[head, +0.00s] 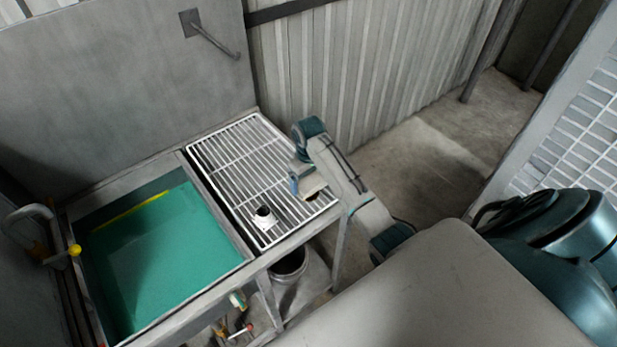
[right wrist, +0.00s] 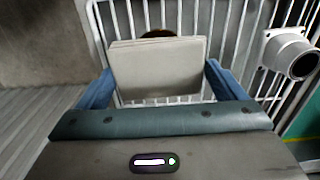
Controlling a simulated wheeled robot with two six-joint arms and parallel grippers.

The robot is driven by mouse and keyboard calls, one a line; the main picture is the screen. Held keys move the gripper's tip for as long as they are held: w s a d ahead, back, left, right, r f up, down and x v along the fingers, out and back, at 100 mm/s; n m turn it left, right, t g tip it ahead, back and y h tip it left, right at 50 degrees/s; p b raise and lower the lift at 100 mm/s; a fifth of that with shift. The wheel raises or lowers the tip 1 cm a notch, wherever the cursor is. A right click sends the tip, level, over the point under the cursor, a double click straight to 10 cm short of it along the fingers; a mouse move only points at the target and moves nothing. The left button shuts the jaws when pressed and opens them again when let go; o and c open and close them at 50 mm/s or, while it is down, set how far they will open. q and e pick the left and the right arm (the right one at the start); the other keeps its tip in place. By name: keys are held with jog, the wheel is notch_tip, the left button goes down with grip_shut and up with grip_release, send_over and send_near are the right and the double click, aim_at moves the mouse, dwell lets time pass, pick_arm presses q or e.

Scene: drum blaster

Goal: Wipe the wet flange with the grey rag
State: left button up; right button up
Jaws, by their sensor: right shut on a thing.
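The flange (head: 266,222), a pale square plate with a short dark-mouthed pipe stub, sits on the white wire rack (head: 222,147) near its front left part. In the right wrist view the flange (right wrist: 284,54) is at the upper right, apart from my gripper. My right gripper (head: 306,185) is over the rack's right part, to the right of the flange. It is shut on the grey rag (right wrist: 158,70), a pale folded pad between its blue fingers. The rag (head: 314,184) also shows in the head view. Wetness on the flange cannot be made out. My left gripper is not in view.
A basin of green liquid (head: 160,255) lies left of the rack. A dark brown round thing (right wrist: 158,33) shows partly behind the rag. A corrugated wall (head: 340,70) rises behind. The rack between rag and flange is clear.

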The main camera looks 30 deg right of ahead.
jog(key=shift+w+d+f, duration=0.1)
jog(key=shift+d, duration=1.05)
jog(key=shift+s+a, duration=0.15)
jog(key=shift+a, duration=1)
jog(key=shift+s+a, duration=0.1)
jog(key=shift+a, duration=1)
jog(key=shift+w+d, duration=0.15)
jog(key=shift+d, duration=1)
jog(key=shift+w+d, duration=0.1)
jog(key=shift+d, duration=1)
jog(key=shift+a, duration=0.15)
jog(key=shift+s+a, duration=0.15)
jog(key=shift+a, duration=0.9)
jog(key=shift+s+a, duration=0.1)
jog(key=shift+a, duration=0.95)
